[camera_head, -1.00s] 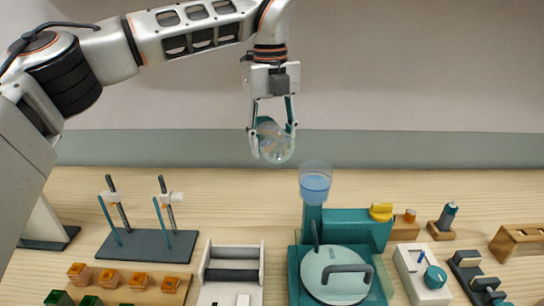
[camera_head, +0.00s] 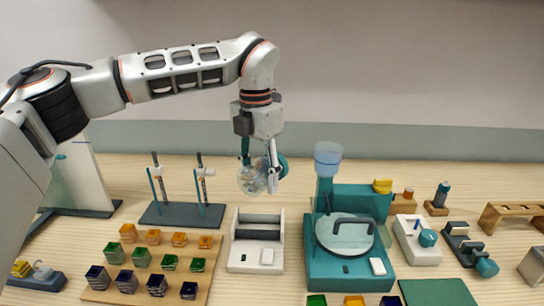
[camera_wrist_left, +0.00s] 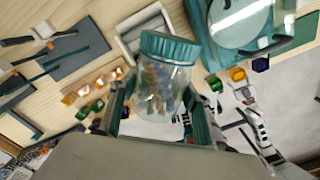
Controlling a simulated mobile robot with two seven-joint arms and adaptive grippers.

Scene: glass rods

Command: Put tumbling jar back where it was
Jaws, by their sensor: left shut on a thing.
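The tumbling jar (camera_head: 252,179) is clear glass with small coloured pieces inside and a teal lid. My left gripper (camera_head: 260,172) is shut around its glass body and holds it tilted in the air. In the left wrist view the jar (camera_wrist_left: 158,90) sits between the fingers of my left gripper (camera_wrist_left: 160,108), its teal lid pointing away from the palm. A white tumbler base (camera_head: 243,257) with dark rollers stands on the table below the jar, with clear space between them. It is partly hidden behind the jar in the wrist view. My right gripper is not in view.
A stand with glass rods (camera_head: 183,215) is left of the base. A wooden tray (camera_head: 203,270) of coloured cubes lies in front left. A teal machine (camera_head: 350,270) with a round lid and blue-filled cup stands close on the right.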

